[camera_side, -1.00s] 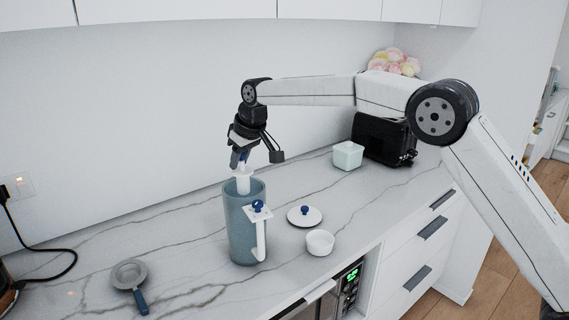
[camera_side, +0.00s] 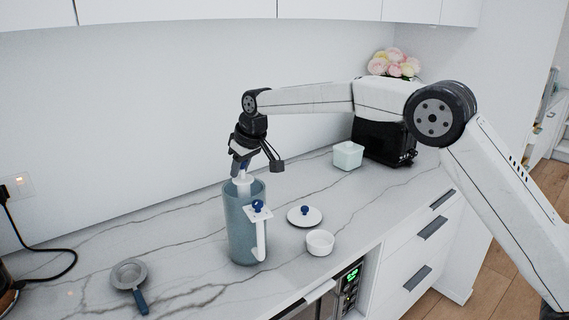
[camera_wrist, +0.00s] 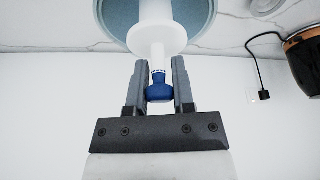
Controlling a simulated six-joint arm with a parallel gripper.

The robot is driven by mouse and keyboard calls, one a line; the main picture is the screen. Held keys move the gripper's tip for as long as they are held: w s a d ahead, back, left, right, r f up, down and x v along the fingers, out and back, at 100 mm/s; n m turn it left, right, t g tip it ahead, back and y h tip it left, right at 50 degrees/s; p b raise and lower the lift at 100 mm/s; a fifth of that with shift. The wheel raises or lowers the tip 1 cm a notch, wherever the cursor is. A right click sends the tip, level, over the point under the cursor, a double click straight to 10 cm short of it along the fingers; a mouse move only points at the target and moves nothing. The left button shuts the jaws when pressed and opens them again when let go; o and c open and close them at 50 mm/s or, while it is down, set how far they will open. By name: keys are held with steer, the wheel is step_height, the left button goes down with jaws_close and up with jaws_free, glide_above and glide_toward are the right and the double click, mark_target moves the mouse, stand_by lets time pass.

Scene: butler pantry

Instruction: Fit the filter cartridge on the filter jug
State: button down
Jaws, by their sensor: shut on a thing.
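The filter jug (camera_side: 240,228) is a tall grey-blue cylinder with a white handle, upright on the counter. The filter cartridge (camera_side: 243,181) is white, with a flange and a blue knob. Its lower part is inside the jug's mouth and hidden in the side view. My gripper (camera_side: 241,164) is above the jug, pointing down, shut on the cartridge's top. In the wrist view my gripper (camera_wrist: 160,90) has its fingers on either side of the blue knob, and the white cartridge (camera_wrist: 155,38) reaches into the round jug opening (camera_wrist: 204,14). I cannot tell whether the flange touches the rim.
A white lid with a blue knob (camera_side: 313,217) and a small white bowl (camera_side: 320,242) stand right of the jug. A pale green tub (camera_side: 347,155) and black toaster (camera_side: 384,139) are behind right. The white wall runs close behind.

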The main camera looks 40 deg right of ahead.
steer(key=shift+f, duration=4.6)
stand_by(1.2)
jaws_free()
steer(key=shift+r, duration=0.1)
stand_by(0.4)
steer(key=shift+r, duration=3.45)
